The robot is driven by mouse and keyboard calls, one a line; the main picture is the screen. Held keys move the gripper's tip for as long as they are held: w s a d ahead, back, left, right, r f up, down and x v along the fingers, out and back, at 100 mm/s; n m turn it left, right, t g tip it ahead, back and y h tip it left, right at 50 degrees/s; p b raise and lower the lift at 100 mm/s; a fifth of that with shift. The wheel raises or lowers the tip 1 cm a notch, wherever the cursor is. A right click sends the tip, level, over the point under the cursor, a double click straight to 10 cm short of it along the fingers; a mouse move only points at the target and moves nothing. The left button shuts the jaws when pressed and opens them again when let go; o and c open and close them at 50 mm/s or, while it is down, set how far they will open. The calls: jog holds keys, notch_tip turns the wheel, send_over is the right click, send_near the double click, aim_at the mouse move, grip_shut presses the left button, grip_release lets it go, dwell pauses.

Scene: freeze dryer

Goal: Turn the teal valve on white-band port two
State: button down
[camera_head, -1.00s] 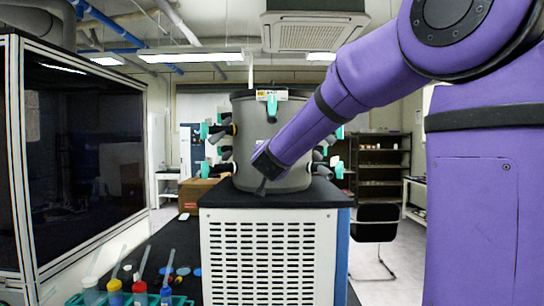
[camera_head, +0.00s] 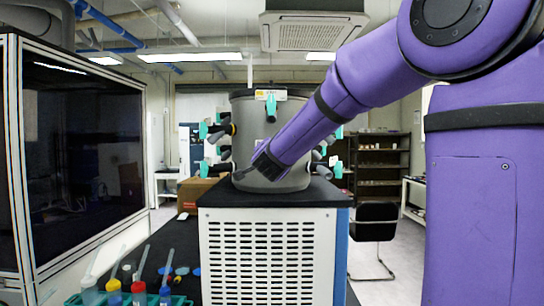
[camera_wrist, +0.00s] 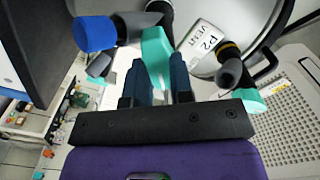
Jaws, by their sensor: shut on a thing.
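A teal valve handle (camera_wrist: 157,58) stands between the two dark blue fingers of my gripper (camera_wrist: 159,80) in the wrist view. The fingers are shut on it, one on each side. A white label reading "P2 VENT" (camera_wrist: 207,40) is just right of the handle. The valve's port is mostly hidden behind the handle and fingers. In the head view my gripper (camera_head: 240,175) is at the lower front of the grey drum (camera_head: 262,120), pointing left; the held handle cannot be made out there.
Other teal handles show nearby in the wrist view, one at left (camera_wrist: 98,66) and one at right (camera_wrist: 250,100) by a yellow-banded fitting (camera_wrist: 229,50). A blue cap (camera_wrist: 95,33) is close at upper left. A tube rack (camera_head: 180,299) stands at the lower left of the head view.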

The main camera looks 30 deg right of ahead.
dwell(0.4)
jog(key=c, duration=1)
grip_release()
jog(key=v, duration=1.1)
jog(key=shift+w, duration=0.15)
